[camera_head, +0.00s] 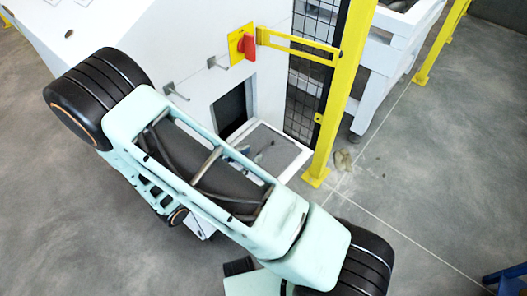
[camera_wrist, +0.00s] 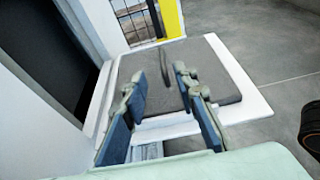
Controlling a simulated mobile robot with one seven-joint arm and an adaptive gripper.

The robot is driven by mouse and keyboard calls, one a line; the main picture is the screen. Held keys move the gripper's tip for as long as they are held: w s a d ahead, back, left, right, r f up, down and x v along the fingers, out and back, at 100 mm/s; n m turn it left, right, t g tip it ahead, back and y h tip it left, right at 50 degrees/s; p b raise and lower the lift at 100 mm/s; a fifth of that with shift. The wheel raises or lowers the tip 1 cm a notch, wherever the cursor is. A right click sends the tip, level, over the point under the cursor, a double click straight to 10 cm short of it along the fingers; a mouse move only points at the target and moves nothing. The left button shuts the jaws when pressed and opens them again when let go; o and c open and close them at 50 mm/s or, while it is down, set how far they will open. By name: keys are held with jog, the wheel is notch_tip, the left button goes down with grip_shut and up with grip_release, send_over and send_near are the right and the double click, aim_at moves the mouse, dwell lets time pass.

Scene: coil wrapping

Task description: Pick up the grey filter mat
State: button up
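The grey filter mat (camera_wrist: 222,72) lies flat on a white ledge (camera_wrist: 253,104) in the wrist view. In the head view the mat (camera_head: 279,146) lies in front of a dark opening, partly covered by my arm. My gripper (camera_wrist: 163,88) has its fingers apart, with blue pads, over the near left part of the mat. No object shows clamped between them. A thin dark upright piece stands between the fingertips; I cannot tell what it is. Whether the fingertips touch the mat is unclear. In the head view my gripper is mostly hidden behind my arm.
A white machine (camera_head: 188,45) with a dark opening (camera_head: 229,110) stands left of the mat. A yellow post (camera_head: 340,95) and black mesh (camera_head: 303,85) rise close behind it. A red switch (camera_head: 246,44) and hooks are on the machine wall.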

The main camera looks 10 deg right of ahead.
aim_at(261, 150)
jog(key=shift+x, duration=1.05)
jog(key=b+x, duration=0.1)
jog(key=x, duration=0.3)
jog(key=shift+s+d+r+b, duration=0.15)
jog(key=shift+s+d+b, duration=0.05)
jog(key=shift+d+b, duration=0.15)
jog(key=shift+w+d, duration=0.4)
jog(key=shift+d, duration=0.05)
jog(key=shift+c, duration=0.5)
grip_shut()
